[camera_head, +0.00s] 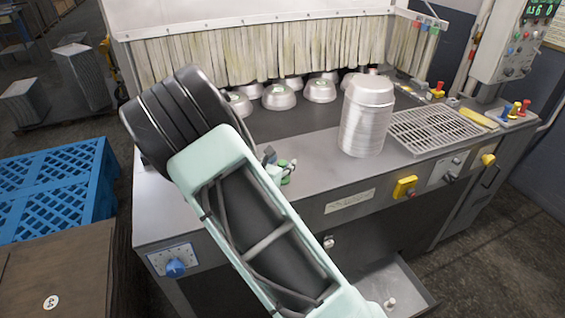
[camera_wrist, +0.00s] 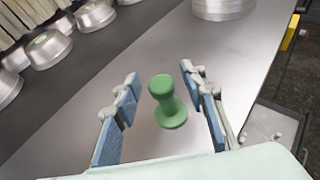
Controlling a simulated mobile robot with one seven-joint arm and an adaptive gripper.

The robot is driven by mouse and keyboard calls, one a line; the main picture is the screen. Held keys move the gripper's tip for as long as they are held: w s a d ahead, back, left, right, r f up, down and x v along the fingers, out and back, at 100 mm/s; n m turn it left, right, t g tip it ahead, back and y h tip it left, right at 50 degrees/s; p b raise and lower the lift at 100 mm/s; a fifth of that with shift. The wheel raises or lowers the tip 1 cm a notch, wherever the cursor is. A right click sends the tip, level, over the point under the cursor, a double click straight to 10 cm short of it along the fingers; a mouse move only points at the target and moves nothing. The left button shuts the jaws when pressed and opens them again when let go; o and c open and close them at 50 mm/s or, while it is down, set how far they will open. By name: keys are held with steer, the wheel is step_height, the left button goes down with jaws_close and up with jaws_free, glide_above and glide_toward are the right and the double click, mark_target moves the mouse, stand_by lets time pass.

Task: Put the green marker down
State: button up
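The green marker is a small knob with a narrow waist and a wider round base. It shows in the wrist view (camera_wrist: 168,112) between the two fingers of my gripper (camera_wrist: 160,80), with a gap on each side. My gripper is open, and its blue pads do not touch the marker. The marker looks upright over the bare metal worktop (camera_wrist: 140,145). In the head view the marker (camera_head: 286,181) is partly hidden by my gripper (camera_head: 276,169), low over the front left of the worktop.
A stack of metal pans (camera_head: 367,115) stands to the right on the worktop, beside a grate (camera_head: 435,130). Several pans (camera_head: 279,97) sit at the back, before the strip curtain (camera_head: 260,50). A blue crate (camera_head: 55,190) stands left. An open drawer (camera_head: 400,285) is below.

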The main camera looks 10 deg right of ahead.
steer(key=v, duration=1.1)
steer(key=shift+b, duration=0.3)
